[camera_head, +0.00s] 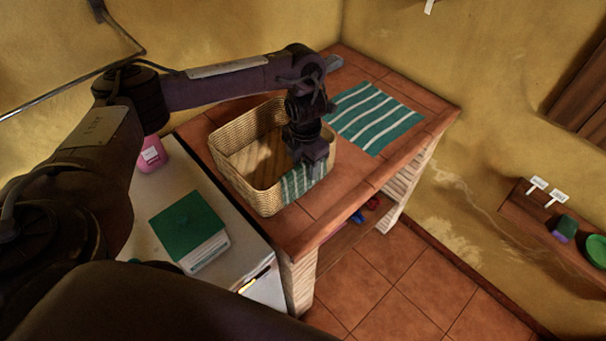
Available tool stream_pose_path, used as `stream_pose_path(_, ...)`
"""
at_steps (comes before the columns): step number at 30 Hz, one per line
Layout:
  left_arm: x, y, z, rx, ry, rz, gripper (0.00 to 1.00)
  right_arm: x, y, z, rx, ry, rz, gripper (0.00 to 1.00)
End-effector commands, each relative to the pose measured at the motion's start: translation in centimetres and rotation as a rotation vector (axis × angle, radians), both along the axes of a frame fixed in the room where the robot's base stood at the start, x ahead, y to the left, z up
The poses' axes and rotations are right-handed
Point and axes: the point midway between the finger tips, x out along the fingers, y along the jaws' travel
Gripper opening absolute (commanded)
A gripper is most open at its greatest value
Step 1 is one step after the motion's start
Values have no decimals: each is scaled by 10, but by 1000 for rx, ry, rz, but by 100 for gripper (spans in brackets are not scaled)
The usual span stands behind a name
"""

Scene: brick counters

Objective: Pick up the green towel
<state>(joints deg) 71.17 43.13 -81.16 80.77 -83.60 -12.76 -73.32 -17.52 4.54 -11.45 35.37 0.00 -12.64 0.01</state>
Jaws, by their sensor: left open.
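A green towel with white stripes (375,117) lies flat on the tiled brick counter, right of a wicker basket (243,172). A second piece of green and white striped cloth (297,182) shows at the basket's front right side. My left gripper (313,170) points down over the basket's right side, right at this cloth. Its jaws are open; I cannot tell whether they touch the cloth. The gripper and wrist hide part of the basket and cloth. My right gripper is not in view.
A white surface at left holds a green-topped box (189,229) and a pink bottle (151,154). The brick counter (330,212) has a raised edge, with small items on a shelf below. A wall shelf (541,222) at right holds a green bowl (597,251).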

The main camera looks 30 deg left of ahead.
Motion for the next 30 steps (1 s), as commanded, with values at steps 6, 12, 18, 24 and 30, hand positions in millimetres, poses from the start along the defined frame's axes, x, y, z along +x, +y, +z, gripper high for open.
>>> stream_pose_path(6,0,0,-9,0,-1,-1,46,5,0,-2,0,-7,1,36)
stream_pose_path(12,0,0,-9,0,-1,-1,38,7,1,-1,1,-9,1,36)
stream_pose_path(18,0,0,-9,0,-1,-1,12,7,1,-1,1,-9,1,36)
stream_pose_path(24,0,0,-9,0,-1,0,0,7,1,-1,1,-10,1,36)
stream_pose_path(30,0,0,-7,0,-1,0,0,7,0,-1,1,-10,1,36)
